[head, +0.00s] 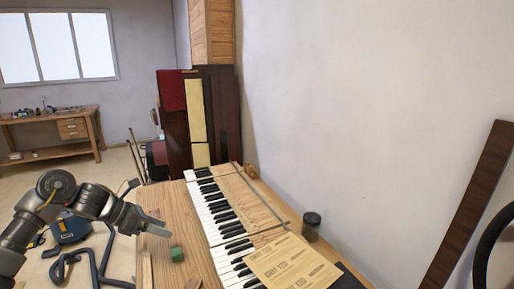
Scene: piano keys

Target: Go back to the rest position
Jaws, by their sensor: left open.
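My left gripper (157,226) is at the left edge of the wooden bench, its arm coming in from the left. It is open, with nothing seen between its fingers, and it is apart from the piano keys. The piano keyboard (222,215) runs along the wooden bench (190,232) with white and black keys. My right gripper is not in the head view.
A green block (177,254) sits on the bench near my left gripper. A printed paper (293,264) lies over the keyboard's near right side. A dark jar (311,227) stands by the wall. A workbench (52,132) stands at the far left.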

